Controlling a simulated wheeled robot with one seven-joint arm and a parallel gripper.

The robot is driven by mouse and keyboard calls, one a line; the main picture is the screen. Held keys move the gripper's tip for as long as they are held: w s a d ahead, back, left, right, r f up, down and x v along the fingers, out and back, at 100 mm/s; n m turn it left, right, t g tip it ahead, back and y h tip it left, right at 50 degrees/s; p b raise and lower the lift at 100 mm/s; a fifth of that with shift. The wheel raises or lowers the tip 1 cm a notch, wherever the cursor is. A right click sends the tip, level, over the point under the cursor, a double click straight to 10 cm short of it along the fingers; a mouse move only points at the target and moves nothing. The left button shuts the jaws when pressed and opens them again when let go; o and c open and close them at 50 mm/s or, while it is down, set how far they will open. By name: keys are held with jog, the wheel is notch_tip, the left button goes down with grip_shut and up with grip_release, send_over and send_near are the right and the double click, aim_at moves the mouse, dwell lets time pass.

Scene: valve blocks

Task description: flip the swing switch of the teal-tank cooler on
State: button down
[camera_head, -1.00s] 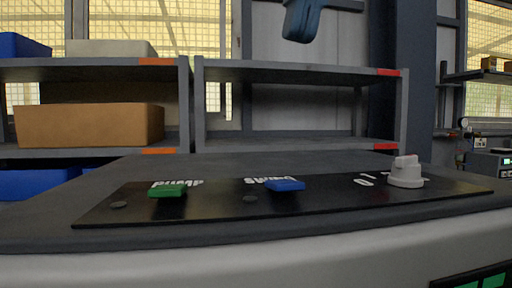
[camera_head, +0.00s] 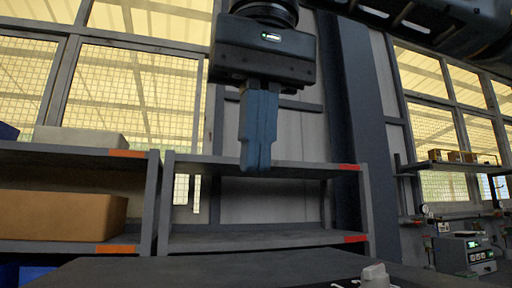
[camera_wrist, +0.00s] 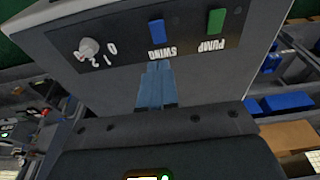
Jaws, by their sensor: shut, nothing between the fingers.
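In the wrist view a black control panel (camera_wrist: 125,42) lies on top of the grey cooler body (camera_wrist: 110,88). The blue swing switch (camera_wrist: 157,32) sits by the upside-down word SWING. My gripper, with blue fingers (camera_wrist: 156,80), is shut and empty; in the picture its fingertips point toward the swing switch, seemingly apart from it. In the head view my gripper (camera_head: 256,166) hangs fingers-down above the cooler's dark top (camera_head: 200,272). There the swing switch is out of frame. No teal tank shows, and I cannot tell which way the switch is tilted.
A green pump switch (camera_wrist: 216,21) is beside the swing switch. A pale rotary knob (camera_wrist: 88,48) is on its other side; it also shows in the head view (camera_head: 375,275). Grey shelves (camera_head: 265,241) stand behind, one with a cardboard box (camera_head: 60,216).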

jog(key=x, duration=0.6)
jog(key=s+x, duration=0.1)
jog(key=x, duration=0.2)
jog(key=shift+d+f, duration=0.1)
jog(key=shift+f, duration=0.1)
jog(key=shift+s+f+p, duration=0.1)
jog(key=shift+f+p, duration=0.2)
jog(key=shift+f, duration=0.55)
